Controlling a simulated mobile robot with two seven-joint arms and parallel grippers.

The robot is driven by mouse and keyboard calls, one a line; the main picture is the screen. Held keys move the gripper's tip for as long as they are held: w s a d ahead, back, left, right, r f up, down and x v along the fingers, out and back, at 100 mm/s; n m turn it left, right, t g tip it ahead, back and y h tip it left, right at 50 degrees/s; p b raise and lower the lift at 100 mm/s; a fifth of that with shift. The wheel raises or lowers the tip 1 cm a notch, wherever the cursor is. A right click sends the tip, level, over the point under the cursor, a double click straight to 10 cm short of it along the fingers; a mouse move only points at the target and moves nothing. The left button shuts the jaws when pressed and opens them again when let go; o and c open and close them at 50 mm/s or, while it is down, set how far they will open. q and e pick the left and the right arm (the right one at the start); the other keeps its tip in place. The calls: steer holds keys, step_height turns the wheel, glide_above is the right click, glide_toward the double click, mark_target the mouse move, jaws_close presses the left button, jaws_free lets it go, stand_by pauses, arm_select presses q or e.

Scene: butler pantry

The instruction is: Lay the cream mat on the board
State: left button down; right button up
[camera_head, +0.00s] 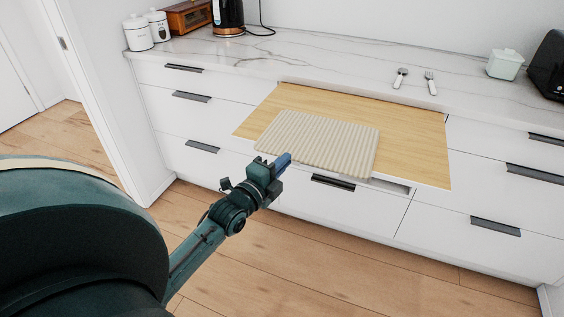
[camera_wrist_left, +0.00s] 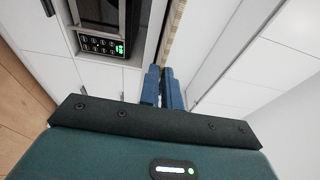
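The cream ribbed mat (camera_head: 325,141) lies on the light wooden board (camera_head: 415,133). Its front edge hangs slightly past the board's front edge, and bare wood shows behind it and to the right. My left gripper (camera_head: 284,160) is at the mat's front edge, left of its middle. In the left wrist view, the blue fingers (camera_wrist_left: 161,88) are close together, with a thin beige strip seen edge-on running to between their tips. They look shut on the mat's edge, though the contact itself is mostly hidden. My right gripper is not in view.
A white marble counter (camera_head: 330,65) runs behind the board, with a fork (camera_head: 430,83), another utensil (camera_head: 400,77) and a pale green container (camera_head: 504,64). A black toaster (camera_head: 550,65) stands at far right. White drawers with dark handles are below. Canisters (camera_head: 138,33) and a kettle (camera_head: 228,16) stand back left.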

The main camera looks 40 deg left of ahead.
arm_select(q)
steer(key=c, duration=1.5)
jaws_free()
steer(key=shift+c, duration=0.2)
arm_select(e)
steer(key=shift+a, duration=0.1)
arm_select(q)
steer(key=s, duration=1.3)
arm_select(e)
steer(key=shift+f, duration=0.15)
arm_select(q)
steer(key=shift+d+f, duration=0.1)
